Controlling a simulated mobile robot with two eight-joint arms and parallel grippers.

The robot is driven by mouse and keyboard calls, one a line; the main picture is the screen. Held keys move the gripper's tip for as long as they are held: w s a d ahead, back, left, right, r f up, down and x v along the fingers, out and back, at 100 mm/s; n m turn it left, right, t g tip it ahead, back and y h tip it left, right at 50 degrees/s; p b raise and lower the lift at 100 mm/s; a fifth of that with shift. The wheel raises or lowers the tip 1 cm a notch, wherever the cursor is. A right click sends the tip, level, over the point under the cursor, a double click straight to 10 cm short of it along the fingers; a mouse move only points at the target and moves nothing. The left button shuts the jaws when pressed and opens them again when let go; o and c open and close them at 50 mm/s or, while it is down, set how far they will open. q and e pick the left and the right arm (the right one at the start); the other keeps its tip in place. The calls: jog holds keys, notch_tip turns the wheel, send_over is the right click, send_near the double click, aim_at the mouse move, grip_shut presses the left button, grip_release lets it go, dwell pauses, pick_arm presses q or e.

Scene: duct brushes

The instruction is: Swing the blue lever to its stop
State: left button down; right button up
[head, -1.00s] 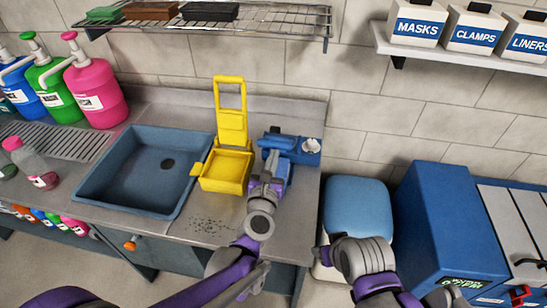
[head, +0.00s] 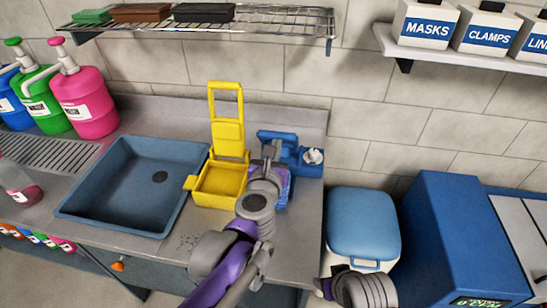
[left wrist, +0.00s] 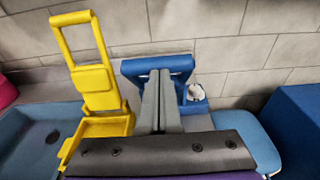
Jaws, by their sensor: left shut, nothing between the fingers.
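The blue lever (head: 276,135) belongs to a blue unit (head: 310,158) at the right end of the steel counter, beside the yellow wringer-like piece. In the left wrist view the lever (left wrist: 182,64) looks like a wide blue crossbar with side arms. My left gripper (head: 269,152) is shut and empty. Its closed fingertips (left wrist: 160,74) overlap the lever just under the crossbar; I cannot tell whether they touch it. The fingers and wrist hide part of the unit.
The yellow piece (head: 221,184) with an upright handle stands close left of the lever. A blue sink (head: 85,205) is further left. A wire shelf (head: 290,20) hangs above. A blue-lidded bin (head: 362,215) and a blue cabinet (head: 450,235) stand to the right.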

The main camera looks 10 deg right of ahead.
pick_arm(q)
jog(key=w+d+r, duration=0.2)
jog(key=w+r, duration=0.1)
jog(key=w, duration=0.5)
jog(key=w+d+r+p, duration=0.1)
jog(key=w+d+r, duration=0.2)
jog(key=w, duration=0.5)
jog(key=shift+w+d+r, duration=0.25)
jog(key=shift+w+r, duration=0.15)
jog(key=shift+r, duration=0.25)
pick_arm(e)
jog(key=shift+w+r, duration=0.6)
jog(key=shift+r, duration=0.3)
pick_arm(q)
jog(key=shift+s, duration=0.1)
